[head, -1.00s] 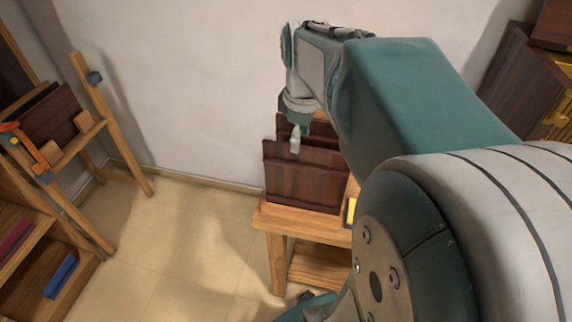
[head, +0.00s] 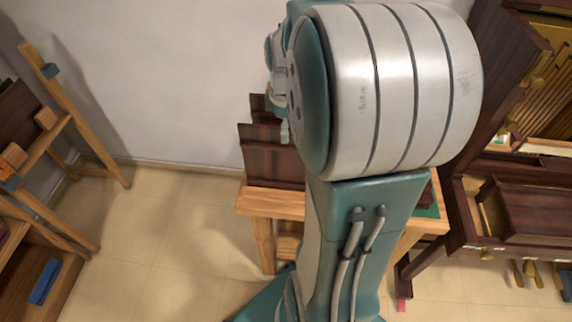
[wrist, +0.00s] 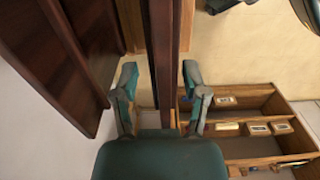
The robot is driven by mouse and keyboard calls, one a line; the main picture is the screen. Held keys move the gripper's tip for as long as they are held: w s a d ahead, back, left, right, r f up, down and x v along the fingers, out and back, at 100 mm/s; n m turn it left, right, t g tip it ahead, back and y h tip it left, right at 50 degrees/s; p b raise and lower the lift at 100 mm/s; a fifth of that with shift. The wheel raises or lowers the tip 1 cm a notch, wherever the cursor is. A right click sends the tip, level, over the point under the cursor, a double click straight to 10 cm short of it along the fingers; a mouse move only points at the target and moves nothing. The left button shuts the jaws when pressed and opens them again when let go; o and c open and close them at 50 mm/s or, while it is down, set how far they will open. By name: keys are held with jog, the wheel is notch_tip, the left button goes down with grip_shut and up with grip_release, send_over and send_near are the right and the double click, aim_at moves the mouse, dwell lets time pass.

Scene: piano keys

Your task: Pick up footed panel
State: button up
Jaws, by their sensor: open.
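Dark brown wooden panels (head: 268,158) stand upright on a wooden bench (head: 262,201) against the wall in the head view. I cannot tell from there which one is footed. In the wrist view a thin dark panel (wrist: 164,45) is seen edge-on between the two fingers of my gripper (wrist: 160,75). The fingers are open, one on each side, with a visible gap to the panel. My arm hides most of my gripper (head: 284,131) and part of the bench in the head view.
Another dark panel (wrist: 65,60) stands close left of my fingers in the wrist view. A wooden compartment tray (wrist: 250,145) lies to the right. An open piano (head: 515,215) stands at the right and a wooden rack (head: 75,105) at the left. Floor between is clear.

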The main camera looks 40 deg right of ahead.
jog(key=shift+a+f, duration=0.25)
jog(key=shift+f, duration=0.75)
jog(key=shift+c, duration=0.3)
grip_shut()
jog(key=shift+r, duration=0.1)
